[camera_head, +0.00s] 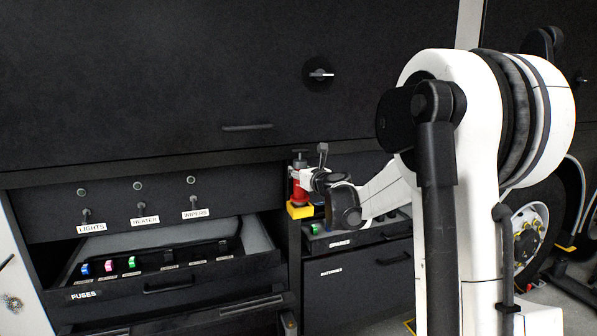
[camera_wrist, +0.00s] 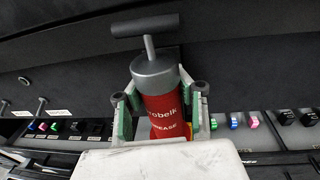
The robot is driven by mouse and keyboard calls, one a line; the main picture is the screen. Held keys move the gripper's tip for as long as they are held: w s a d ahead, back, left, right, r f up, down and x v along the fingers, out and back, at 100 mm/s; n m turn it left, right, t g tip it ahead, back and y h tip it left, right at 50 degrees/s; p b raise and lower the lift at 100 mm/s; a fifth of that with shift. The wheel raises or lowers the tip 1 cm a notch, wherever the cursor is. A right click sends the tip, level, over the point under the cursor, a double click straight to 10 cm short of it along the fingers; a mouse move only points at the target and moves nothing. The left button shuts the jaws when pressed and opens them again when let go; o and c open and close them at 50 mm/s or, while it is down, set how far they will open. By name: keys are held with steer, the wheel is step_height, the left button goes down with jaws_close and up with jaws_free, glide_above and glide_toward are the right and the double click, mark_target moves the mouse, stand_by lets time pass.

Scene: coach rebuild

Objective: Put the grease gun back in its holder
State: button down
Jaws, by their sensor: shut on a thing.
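The grease gun (camera_wrist: 165,110) is a red cylinder with a grey cap and a dark T-handle on top. In the head view the grease gun (camera_head: 299,193) looks upright in front of the dark cabinet post. My gripper (camera_wrist: 160,98) is shut on its body, with green pads on both sides; the gripper also shows in the head view (camera_head: 306,180). The yellow holder (camera_head: 299,211) is directly below the red body. I cannot tell whether the gun's lower end is inside the holder or just above it. A bit of yellow shows low behind the gun in the wrist view.
An open drawer labelled FUSES (camera_head: 170,277) with coloured fuses is at lower left. Another drawer with fuses (camera_head: 335,240), labelled SPARES, is right of the holder. Switches labelled LIGHTS, HEATER and WIPERS (camera_head: 194,213) stick out at left. A wheel (camera_head: 530,235) stands far right.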

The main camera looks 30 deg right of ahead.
steer(key=shift+f+b, duration=0.45)
steer(key=shift+f, duration=0.25)
stand_by(0.3)
steer(key=c, duration=1.4)
jaws_free()
steer(key=shift+o, duration=0.2)
